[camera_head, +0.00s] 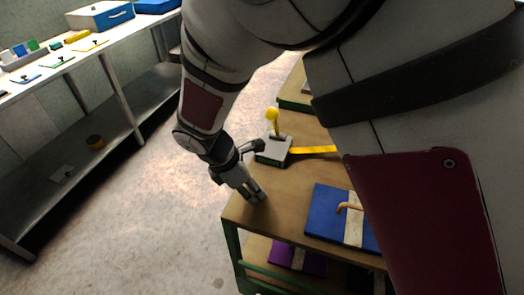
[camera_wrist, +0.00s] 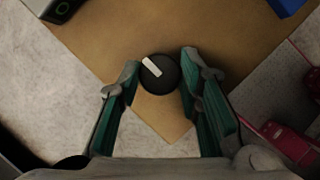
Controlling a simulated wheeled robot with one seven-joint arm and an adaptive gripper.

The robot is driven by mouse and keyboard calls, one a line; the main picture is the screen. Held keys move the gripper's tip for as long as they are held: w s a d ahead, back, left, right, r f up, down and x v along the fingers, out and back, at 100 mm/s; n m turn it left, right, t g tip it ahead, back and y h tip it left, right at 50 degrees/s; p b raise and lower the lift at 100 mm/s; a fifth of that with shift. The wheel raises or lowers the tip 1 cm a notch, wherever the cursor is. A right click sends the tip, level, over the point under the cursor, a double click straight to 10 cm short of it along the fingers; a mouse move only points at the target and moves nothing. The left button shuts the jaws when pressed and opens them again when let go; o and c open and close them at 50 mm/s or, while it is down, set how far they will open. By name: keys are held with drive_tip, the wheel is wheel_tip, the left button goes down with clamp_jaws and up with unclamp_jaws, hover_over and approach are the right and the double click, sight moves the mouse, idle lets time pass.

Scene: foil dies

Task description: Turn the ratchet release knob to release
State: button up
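The knob (camera_wrist: 165,80) is a round black dial with a white pointer bar, seen in the wrist view on a corner of the brown bench top (camera_wrist: 165,120). The bar slants from upper left to lower right. My gripper (camera_wrist: 160,62) is open, with one finger on each side of the knob. A gap shows at the left finger; the right finger is very close, and I cannot tell whether it touches. In the head view my gripper (camera_head: 258,196) points down at the bench's near left corner and hides the knob.
A grey box (camera_head: 271,151) with a yellow ball lever (camera_head: 272,114) and a yellow strap (camera_head: 315,150) stands behind my gripper. A blue block (camera_head: 325,212) with a pale band lies to the right. A white shelf (camera_head: 75,62) is at the far left.

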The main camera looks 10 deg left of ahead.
drive_tip(key=shift+m, duration=0.3)
drive_tip(key=m, duration=0.2)
drive_tip(key=m+g, duration=0.1)
drive_tip(key=shift+w+m+g+h, duration=0.15)
drive_tip(key=shift+m+g+h, duration=0.15)
drive_tip(key=shift+m, duration=0.1)
drive_tip(key=m+g, duration=0.1)
drive_tip(key=m, duration=0.3)
drive_tip(key=shift+w+g, duration=0.1)
drive_tip(key=shift+g, duration=0.3)
drive_tip(key=m, duration=0.2)
drive_tip(key=m+g, duration=0.1)
drive_tip(key=m, duration=0.2)
drive_tip(key=shift+w+g, duration=0.1)
drive_tip(key=shift+g, duration=0.2)
drive_tip(key=shift+m+g+y, duration=0.35)
drive_tip(key=shift+m+y, duration=0.05)
drive_tip(key=shift+m, duration=0.7)
drive_tip(key=shift+m+g+y, duration=0.35)
drive_tip(key=shift+m+y, duration=0.05)
drive_tip(key=shift+m, duration=0.7)
drive_tip(key=o, duration=1.1)
drive_tip(key=shift+w+r, duration=0.1)
